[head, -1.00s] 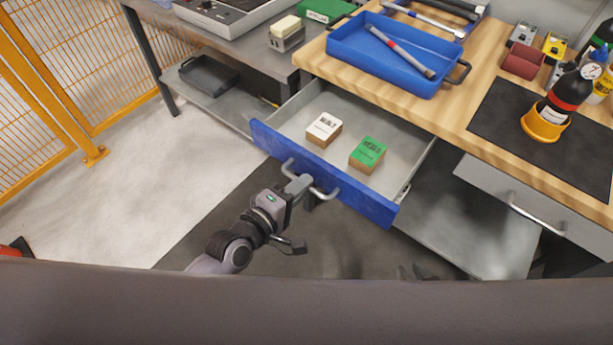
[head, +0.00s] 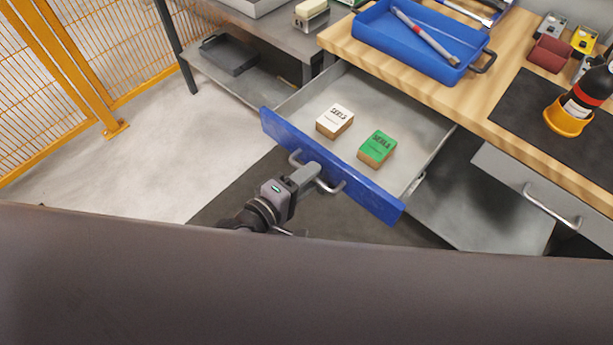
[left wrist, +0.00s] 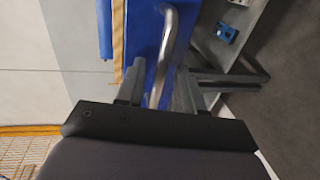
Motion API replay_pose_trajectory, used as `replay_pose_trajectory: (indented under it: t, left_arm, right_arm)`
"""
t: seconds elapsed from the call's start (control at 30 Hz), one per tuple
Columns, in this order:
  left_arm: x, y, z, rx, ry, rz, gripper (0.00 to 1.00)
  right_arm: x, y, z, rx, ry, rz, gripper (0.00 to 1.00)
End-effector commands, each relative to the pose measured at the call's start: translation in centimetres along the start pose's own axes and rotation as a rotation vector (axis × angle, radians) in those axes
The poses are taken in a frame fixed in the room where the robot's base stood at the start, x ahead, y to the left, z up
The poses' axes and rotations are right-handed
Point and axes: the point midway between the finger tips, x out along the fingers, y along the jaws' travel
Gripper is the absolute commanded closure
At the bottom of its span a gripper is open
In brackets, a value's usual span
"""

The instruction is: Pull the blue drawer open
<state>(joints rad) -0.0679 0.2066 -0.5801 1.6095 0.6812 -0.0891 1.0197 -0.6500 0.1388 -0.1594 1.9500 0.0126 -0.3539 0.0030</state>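The blue drawer (head: 335,169) stands well out from under the wooden bench, its blue front facing me and its grey inside showing. Its metal handle (head: 331,187) is on the front. The exact finger contact is hard to see. A white-topped box (head: 335,121) and a green-topped box (head: 377,149) sit in the drawer. My right gripper is out of view.
The wooden bench (head: 440,92) carries a blue tray (head: 404,55) and a dark mat with a bottle in an orange holder (head: 567,119). A grey drawer (head: 500,178) is at the right. An orange mesh fence (head: 118,129) stands at the left. The floor between is clear.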

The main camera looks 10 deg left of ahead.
Motion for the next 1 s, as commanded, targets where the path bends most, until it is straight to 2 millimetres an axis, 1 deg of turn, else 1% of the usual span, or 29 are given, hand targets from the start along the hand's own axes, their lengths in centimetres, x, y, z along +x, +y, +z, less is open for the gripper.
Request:
replay_pose_trajectory:
  t: [0.27,0.37,0.6,0.7,0.83,1.0]
  left_arm:
    - [-0.3,0.0,0.0,0.000,0.000,0.000,0.63]
    - [-1.2,-0.1,-0.1,0.001,0.001,-0.002,0.63]
    - [-4.8,-0.1,0.0,0.001,-0.001,-0.002,0.63]
    - [-6.0,-0.1,0.0,0.001,0.000,-0.002,0.63]
    - [-6.9,0.0,0.0,0.000,0.000,-0.001,0.63]
    - [-7.2,0.0,0.0,0.000,0.000,0.000,0.63]
  right_arm:
    - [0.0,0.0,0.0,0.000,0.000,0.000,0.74]
    - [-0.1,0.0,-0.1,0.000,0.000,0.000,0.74]
    - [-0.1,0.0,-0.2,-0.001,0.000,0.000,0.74]
    - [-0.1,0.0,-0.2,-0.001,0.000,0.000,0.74]
    - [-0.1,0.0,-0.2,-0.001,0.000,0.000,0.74]
    - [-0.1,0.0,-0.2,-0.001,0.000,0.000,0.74]
